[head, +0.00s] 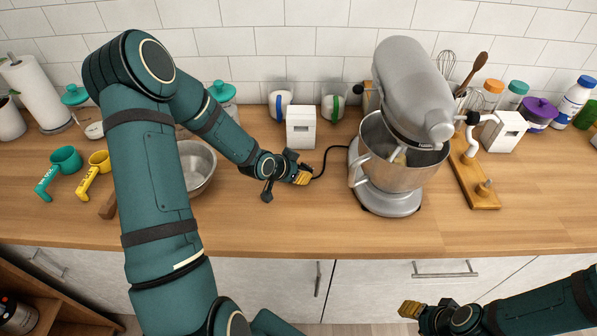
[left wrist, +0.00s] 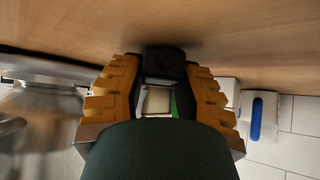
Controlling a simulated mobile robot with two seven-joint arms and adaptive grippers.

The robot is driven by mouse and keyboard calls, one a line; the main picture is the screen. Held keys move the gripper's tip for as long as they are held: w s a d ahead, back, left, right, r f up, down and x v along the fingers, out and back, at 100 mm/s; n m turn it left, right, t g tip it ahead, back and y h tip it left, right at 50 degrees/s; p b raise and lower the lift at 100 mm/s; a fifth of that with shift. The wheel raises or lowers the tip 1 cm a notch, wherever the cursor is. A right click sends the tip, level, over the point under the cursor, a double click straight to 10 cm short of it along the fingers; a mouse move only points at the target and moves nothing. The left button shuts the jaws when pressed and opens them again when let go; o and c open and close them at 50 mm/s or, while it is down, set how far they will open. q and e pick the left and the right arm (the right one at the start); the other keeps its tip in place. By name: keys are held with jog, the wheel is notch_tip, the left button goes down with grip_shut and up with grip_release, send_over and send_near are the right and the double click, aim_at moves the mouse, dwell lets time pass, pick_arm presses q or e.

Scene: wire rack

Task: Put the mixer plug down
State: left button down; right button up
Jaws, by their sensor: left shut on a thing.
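My left gripper (head: 303,176) is low over the counter, left of the stand mixer (head: 408,110). In the left wrist view, its orange-padded fingers (left wrist: 160,98) are closed around the black mixer plug (left wrist: 163,62), which is close to the wooden counter; I cannot tell whether it touches. In the head view the plug is hidden by the fingers. The black cord (head: 325,158) runs from there to the mixer. My right gripper (head: 410,309) is in front of the counter at bottom right; its finger opening is not clear.
A white box (head: 301,127) stands just behind my left gripper. A metal bowl (head: 203,165) is to the left, partly behind my arm. Green (head: 66,158) and yellow (head: 99,160) measuring cups lie farther left. A wooden board (head: 470,175) is right of the mixer. Counter in front is clear.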

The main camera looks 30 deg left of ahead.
pick_arm(q)
jog(key=c, duration=0.7)
grip_release()
jog(key=shift+c, duration=0.2)
jog(key=shift+r+p, duration=0.3)
jog(key=shift+p, duration=0.05)
jog(key=p+v, duration=0.3)
jog(key=v, duration=0.9)
jog(key=shift+r+p, duration=0.2)
jog(key=shift+p, duration=0.2)
